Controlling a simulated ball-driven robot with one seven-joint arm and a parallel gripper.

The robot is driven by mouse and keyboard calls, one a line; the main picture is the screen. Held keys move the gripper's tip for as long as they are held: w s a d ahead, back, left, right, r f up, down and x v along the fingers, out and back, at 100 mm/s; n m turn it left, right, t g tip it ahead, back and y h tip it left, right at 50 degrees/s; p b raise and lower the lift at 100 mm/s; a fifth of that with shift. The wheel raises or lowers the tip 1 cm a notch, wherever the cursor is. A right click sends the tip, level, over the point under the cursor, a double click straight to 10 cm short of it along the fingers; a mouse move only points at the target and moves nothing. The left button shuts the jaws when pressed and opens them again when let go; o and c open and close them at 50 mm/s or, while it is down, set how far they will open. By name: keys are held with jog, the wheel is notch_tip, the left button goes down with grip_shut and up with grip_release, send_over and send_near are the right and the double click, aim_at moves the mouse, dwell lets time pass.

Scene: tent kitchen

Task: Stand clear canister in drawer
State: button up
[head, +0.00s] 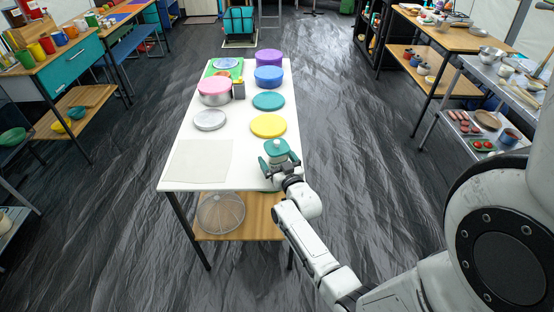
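The clear canister (278,157) with a teal lid stands upright at the near right end of the white table, and its lower part is partly hidden by my gripper. My gripper (279,162) is at the canister, with its dark fingers on either side of the body below the lid. I cannot tell whether the fingers press on it or whether it rests on the table. A teal drawer front (70,65) shows on the wooden-topped cabinet at the far left; it looks closed.
The white table (232,150) also holds a yellow lid (268,126), a teal lid (268,101), blue (268,76) and purple containers, a pink-lidded pot (215,90) and a pale cloth (199,161). Cups line the left cabinet's top. Open dark floor (135,130) lies between cabinet and table.

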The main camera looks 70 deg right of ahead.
jog(key=shift+r, duration=0.1)
jog(key=shift+r, duration=0.15)
jog(key=v, duration=1.2)
jog(key=w+a+f+n+g+y, duration=0.2)
jog(key=a+y, duration=0.2)
jog(key=a, duration=0.3)
jog(key=w+a+f+n+g+y, duration=0.2)
jog(key=w+a+y, duration=0.1)
jog(key=a+y, duration=0.3)
jog(key=s+a+r+n+g+y, duration=0.2)
jog(key=s+a+n+g, duration=0.2)
jog(key=s+a+g, duration=0.3)
jog(key=s+a, duration=0.5)
jog(key=a, duration=0.2)
jog(key=shift+s+a+r+n+g+y, duration=0.2)
jog(key=shift+r+n+g+y, duration=0.1)
jog(key=shift+g, duration=0.1)
jog(key=shift+f+b, duration=0.15)
jog(key=shift+b, duration=0.15)
